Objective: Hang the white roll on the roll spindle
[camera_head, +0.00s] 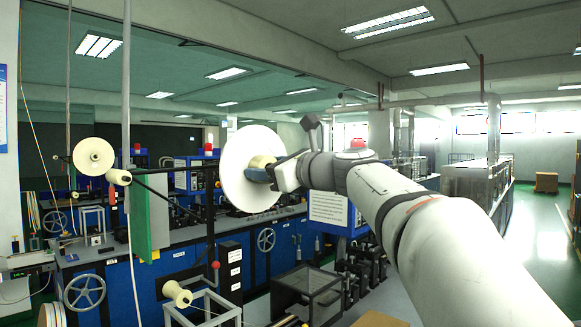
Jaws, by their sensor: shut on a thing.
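The white roll (240,187) is a large pale disc with a cream hub, held up in the air near the middle of the view. My gripper (265,172) is shut on it at the hub, on the side facing my arm. The fingertips are partly hidden against the hub. I cannot clearly make out the roll spindle. A black frame with thin bars (160,171) stands left of the roll, with a cream cylinder (119,177) at its left end. The roll's edge hides part of what is behind it.
A smaller cream disc (93,156) hangs further left. A blue machine bench (190,257) with handwheels runs behind. A green panel (139,222) and a grey post (126,80) stand at left. A cream spool (177,293) sits low in front. Open floor (535,235) lies at right.

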